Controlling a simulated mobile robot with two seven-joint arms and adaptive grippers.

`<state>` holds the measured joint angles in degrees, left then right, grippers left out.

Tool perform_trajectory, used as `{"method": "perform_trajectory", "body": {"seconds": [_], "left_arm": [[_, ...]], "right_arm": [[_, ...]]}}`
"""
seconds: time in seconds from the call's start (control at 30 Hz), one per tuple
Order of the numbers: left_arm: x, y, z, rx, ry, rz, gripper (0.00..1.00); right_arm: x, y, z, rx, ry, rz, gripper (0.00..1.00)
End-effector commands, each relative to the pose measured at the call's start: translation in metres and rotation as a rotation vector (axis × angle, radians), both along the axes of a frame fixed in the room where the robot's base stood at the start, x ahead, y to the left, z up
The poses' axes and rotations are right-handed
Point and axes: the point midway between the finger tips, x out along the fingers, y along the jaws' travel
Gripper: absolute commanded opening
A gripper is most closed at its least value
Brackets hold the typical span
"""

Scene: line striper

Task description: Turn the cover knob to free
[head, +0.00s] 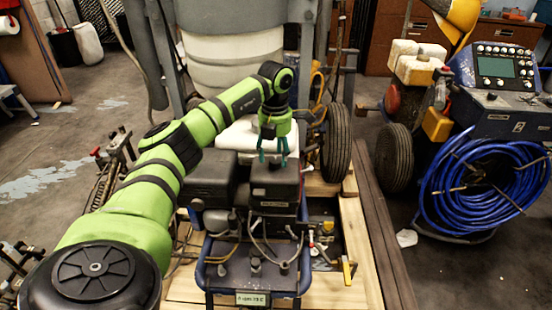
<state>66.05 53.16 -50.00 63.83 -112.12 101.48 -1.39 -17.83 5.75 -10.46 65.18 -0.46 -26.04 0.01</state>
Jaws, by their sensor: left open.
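The line striper stands in front of me with a dark blue frame (250,288) and a black engine with two box-shaped covers. My left gripper (272,162) points down with its teal fingers apart, at the top of the right black cover (274,196). Nothing shows between the fingers. I cannot make out the cover knob; the fingers and their closeness to the cover may hide it. I cannot tell whether the fingertips touch the cover. The other black cover (211,178) sits to its left, beside my green left arm. My right gripper is not in view.
A white container (243,136) and a large pale tank (232,62) stand behind the engine. A black tire (336,143) is to the right. Hoses and cables hang around the engine. A second machine with coiled blue hose (478,185) stands farther right. Wooden boards (357,240) lie underneath.

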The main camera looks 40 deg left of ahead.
Motion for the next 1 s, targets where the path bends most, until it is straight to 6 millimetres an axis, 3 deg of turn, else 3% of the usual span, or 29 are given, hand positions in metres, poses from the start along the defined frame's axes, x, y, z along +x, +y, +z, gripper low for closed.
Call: {"method": "perform_trajectory", "body": {"seconds": [0.17, 0.43, 0.47, 0.5, 0.6, 1.0], "left_arm": [[0.0, -0.0004, -0.0151, -0.001, 0.0, -0.001, 0.58], [0.0004, -0.0006, -0.0164, -0.001, -0.002, -0.001, 0.58], [0.0005, -0.0006, -0.0164, -0.001, -0.002, -0.001, 0.5], [0.0005, -0.0006, -0.0163, -0.001, -0.002, -0.001, 0.34], [0.0005, -0.0007, -0.0163, -0.001, -0.002, -0.001, 0.02], [0.0004, -0.0008, -0.0151, -0.002, -0.002, -0.04, 0.01]], "right_arm": [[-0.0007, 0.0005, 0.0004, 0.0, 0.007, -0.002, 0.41], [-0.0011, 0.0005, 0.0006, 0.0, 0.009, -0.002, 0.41], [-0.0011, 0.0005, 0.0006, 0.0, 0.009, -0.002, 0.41], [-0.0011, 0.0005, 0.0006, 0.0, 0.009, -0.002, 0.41], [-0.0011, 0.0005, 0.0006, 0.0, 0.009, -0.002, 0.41], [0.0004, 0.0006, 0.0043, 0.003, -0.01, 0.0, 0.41]]}}
